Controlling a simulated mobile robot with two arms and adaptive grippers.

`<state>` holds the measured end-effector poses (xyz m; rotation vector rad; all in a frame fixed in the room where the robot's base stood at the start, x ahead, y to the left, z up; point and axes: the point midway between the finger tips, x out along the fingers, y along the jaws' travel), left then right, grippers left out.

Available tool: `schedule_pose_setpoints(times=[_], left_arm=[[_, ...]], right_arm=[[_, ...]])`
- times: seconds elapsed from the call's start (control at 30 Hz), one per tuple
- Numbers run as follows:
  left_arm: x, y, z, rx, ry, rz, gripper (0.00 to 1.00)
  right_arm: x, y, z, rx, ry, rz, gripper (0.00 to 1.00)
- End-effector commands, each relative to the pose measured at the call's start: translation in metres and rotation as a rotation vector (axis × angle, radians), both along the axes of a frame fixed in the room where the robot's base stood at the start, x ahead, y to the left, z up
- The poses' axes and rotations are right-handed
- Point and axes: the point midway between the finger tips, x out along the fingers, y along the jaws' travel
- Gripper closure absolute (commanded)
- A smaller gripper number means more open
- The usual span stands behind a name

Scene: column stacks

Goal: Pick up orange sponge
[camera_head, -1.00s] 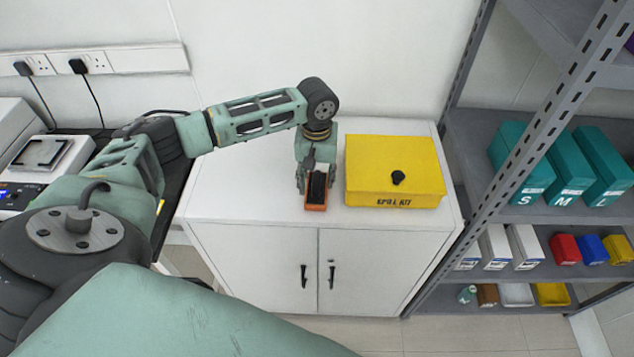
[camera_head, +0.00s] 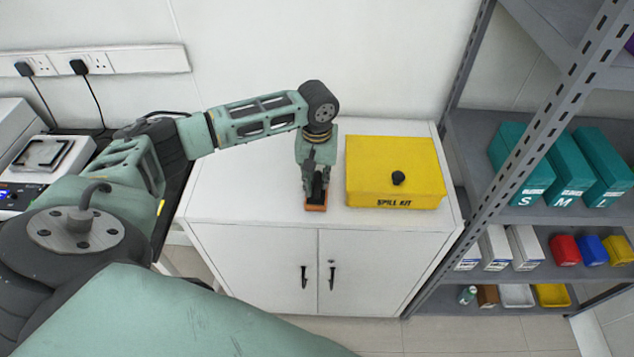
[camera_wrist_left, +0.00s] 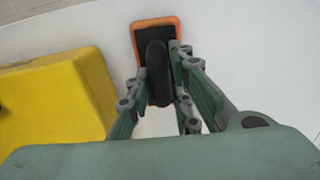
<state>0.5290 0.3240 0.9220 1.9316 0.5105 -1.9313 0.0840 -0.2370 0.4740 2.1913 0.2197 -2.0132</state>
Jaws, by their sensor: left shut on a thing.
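The orange sponge (camera_head: 316,208) sits on the white cabinet top near its front edge. It has a dark upper side with a raised black grip. My left gripper (camera_head: 317,188) points down over it, with its fingers closed on the black grip. In the left wrist view the sponge (camera_wrist_left: 137,35) shows its orange rim and dark face, with the grip between my fingers. The fingers hide part of it. I cannot tell any gap under the sponge. My right gripper is not in view.
A yellow spill kit box (camera_head: 395,165) stands close to the right of the sponge. The white cabinet top (camera_head: 240,185) is clear on the left. A grey shelf rack (camera_head: 545,125) with teal boxes stands at the right. A scale (camera_head: 45,158) is at the far left.

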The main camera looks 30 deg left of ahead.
Motion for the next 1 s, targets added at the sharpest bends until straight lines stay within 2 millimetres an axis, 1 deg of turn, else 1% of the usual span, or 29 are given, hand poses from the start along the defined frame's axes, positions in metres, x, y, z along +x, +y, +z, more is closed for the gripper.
schedule_pose_setpoints(times=[0.17, 0.27, 0.37, 0.47, 0.5, 0.63, 0.8, 1.0], left_arm=[[0.001, 0.000, 0.003, 0.000, -0.001, 0.000, 1.00], [0.001, 0.000, 0.008, -0.001, -0.003, 0.000, 1.00], [0.001, 0.000, 0.019, -0.001, -0.005, 0.001, 1.00], [0.002, 0.000, 0.036, -0.002, -0.006, 0.000, 1.00], [0.001, -0.004, 0.042, -0.003, -0.004, -0.003, 1.00], [-0.007, -0.034, 0.058, -0.006, -0.004, -0.008, 1.00], [-0.016, -0.066, 0.079, -0.004, -0.005, -0.005, 1.00], [-0.024, -0.094, 0.098, -0.002, -0.003, -0.003, 1.00]], right_arm=[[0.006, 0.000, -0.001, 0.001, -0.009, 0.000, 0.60], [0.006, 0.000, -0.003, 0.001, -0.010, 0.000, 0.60], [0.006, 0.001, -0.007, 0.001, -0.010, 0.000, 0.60], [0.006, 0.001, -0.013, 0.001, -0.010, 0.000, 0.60], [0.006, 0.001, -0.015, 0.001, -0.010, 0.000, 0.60], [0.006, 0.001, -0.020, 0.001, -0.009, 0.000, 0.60], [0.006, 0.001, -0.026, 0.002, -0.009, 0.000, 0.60], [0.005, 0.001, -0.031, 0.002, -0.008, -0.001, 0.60]])
